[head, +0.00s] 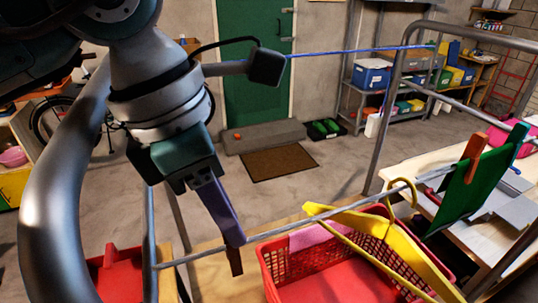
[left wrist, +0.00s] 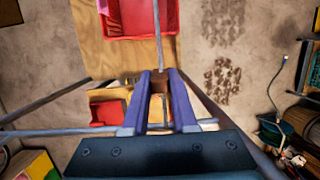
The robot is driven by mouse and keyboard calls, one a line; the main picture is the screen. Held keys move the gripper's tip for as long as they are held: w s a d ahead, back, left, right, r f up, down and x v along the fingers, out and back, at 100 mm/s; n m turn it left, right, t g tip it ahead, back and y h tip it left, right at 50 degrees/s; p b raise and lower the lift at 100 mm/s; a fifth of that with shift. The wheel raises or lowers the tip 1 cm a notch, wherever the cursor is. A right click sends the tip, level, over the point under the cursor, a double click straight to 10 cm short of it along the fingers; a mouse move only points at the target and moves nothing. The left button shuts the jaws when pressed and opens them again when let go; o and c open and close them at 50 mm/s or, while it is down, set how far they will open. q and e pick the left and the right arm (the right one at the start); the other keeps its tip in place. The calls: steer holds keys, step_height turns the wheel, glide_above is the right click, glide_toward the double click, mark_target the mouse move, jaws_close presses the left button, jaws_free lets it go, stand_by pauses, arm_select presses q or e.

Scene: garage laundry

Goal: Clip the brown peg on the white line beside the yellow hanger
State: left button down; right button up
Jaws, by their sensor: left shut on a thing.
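My left gripper (head: 233,240) points down at the white line (head: 310,222), left of the yellow hanger (head: 400,243). Its purple fingers are shut on the brown peg (head: 236,262), whose end shows below the fingertips. In the left wrist view the brown peg (left wrist: 159,84) sits between the fingers (left wrist: 160,88), and the white line (left wrist: 157,35) runs up to it. The peg overlaps the line; I cannot tell whether its jaws are around it. The yellow hanger hangs by its hook from the line, a clear stretch away from the peg. My right gripper is not in view.
A red basket (head: 268,262) stands below the line and hanger. A green cloth (head: 470,188) hangs farther right with an orange peg (head: 475,146) and a blue peg (head: 517,140). A blue line (head: 345,51) runs behind. Grey frame tubes (head: 392,110) surround the lines.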

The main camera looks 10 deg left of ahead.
arm_select(q)
steer(key=shift+r, duration=0.1)
steer(key=shift+r+p, duration=1.9)
steer(key=shift+r, duration=0.75)
